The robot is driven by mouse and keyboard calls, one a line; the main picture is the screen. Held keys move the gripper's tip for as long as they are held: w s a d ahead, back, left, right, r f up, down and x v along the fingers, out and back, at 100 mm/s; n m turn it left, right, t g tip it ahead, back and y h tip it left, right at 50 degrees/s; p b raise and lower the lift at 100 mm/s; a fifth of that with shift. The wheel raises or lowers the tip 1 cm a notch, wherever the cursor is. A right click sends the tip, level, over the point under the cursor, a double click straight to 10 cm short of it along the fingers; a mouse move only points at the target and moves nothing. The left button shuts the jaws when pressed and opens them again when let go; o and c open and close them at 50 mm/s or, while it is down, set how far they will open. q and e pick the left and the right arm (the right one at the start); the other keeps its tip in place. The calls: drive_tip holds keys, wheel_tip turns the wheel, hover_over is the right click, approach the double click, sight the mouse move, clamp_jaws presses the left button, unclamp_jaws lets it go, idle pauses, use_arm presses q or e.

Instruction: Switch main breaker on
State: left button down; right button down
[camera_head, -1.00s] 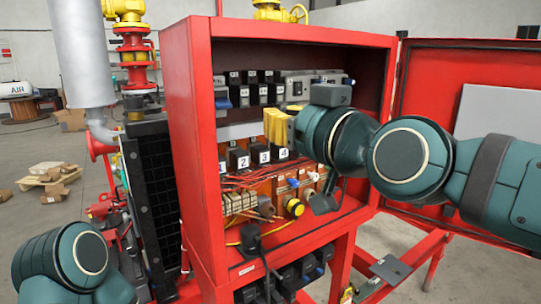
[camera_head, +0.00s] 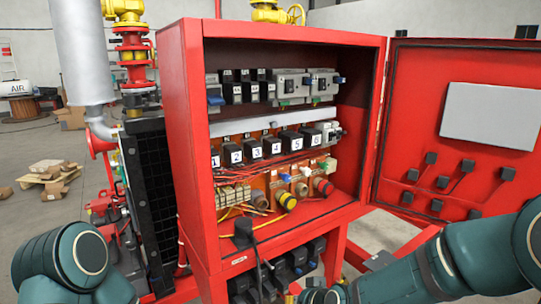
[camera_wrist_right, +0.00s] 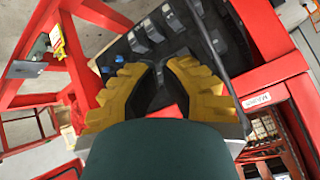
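The open red cabinet (camera_head: 196,140) stands in the middle of the head view. Its top row holds black breakers (camera_head: 250,88), with a grey device with a blue part at the left end (camera_head: 214,95) and grey devices (camera_head: 290,85) at the right. I cannot tell which is the main breaker, or its switch position. My right gripper (camera_wrist_right: 160,70) shows yellow fingers in the right wrist view, apart and with nothing seen held. It is below the cabinet, by black connectors (camera_wrist_right: 145,35). My right arm crosses the lower right of the head view. My left gripper is out of view.
The cabinet door (camera_head: 420,130) stands open to the right, with a grey plate and several black parts. Numbered black blocks (camera_head: 254,150) and cables fill the middle shelf. Red frame bars (camera_wrist_right: 100,12) surround my right gripper. The space before the cabinet opening is clear.

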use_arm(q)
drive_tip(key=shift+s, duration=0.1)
use_arm(e)
drive_tip(key=s+d+f+m+g, duration=0.1)
drive_tip(key=s+d+f+g, duration=0.1)
drive_tip(key=s+f, duration=0.6)
drive_tip(key=s+d+f+m+g+h, duration=0.1)
drive_tip(key=s+d+f+m+g, duration=0.1)
drive_tip(key=s+f, duration=0.7)
wheel_tip(320, 180, down, 4)
drive_tip(key=shift+f+g, duration=0.2)
drive_tip(key=shift+g, duration=0.7)
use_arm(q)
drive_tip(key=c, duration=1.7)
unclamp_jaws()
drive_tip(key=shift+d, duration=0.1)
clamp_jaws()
